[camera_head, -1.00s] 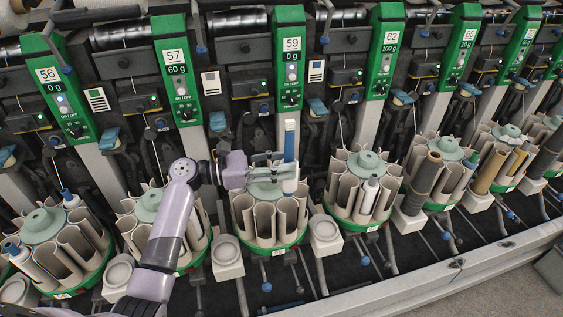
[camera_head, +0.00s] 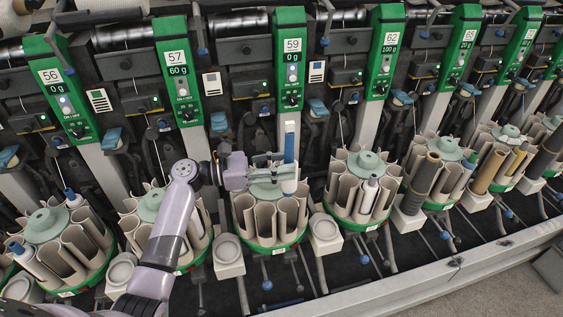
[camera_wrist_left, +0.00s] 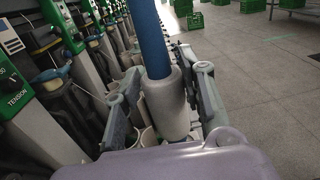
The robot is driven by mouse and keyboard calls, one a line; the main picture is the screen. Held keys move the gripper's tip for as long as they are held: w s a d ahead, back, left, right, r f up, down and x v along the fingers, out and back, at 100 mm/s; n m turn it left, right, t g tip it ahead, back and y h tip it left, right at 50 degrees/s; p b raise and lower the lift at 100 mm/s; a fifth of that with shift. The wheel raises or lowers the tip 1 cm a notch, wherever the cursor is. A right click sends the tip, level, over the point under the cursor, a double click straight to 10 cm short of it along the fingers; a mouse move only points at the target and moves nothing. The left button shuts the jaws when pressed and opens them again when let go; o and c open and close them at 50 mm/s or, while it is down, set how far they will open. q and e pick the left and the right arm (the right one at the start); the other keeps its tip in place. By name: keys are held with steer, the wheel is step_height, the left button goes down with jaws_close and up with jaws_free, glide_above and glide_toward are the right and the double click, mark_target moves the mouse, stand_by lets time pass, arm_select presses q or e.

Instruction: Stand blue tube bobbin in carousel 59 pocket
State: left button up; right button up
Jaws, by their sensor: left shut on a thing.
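My left gripper (camera_head: 268,170) is shut on a bobbin with a blue tube (camera_head: 289,142) and a pale yarn body. It holds the bobbin upright above the right rear side of the carousel (camera_head: 270,242) under the panel numbered 59 (camera_head: 292,60). In the left wrist view the yarn body (camera_wrist_left: 168,103) sits between the two fingers (camera_wrist_left: 160,100), with the blue tube (camera_wrist_left: 152,40) rising out of it. The carousel has beige pockets around a green hub. Whether the bobbin's lower end is inside a pocket cannot be told. My right gripper is not in view.
Neighbouring carousels stand close on both sides, under panels 57 (camera_head: 177,70) and 62 (camera_head: 387,50). Several hold bobbins. Pale square posts (camera_head: 325,234) with round tops stand between carousels. A metal rail (camera_head: 440,277) runs along the front.

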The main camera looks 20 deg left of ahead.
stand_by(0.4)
arm_select(q)
steer(key=shift+f+b, duration=0.4)
steer(key=shift+f, duration=0.25)
steer(key=shift+f+b, duration=0.75)
steer(key=shift+f, duration=0.85)
steer(key=shift+f, duration=0.1)
steer(key=shift+f+b, duration=1.25)
steer(key=shift+f, duration=0.9)
steer(key=shift+f+b, duration=0.55)
steer(key=shift+f, duration=0.45)
steer(key=o, duration=1.3)
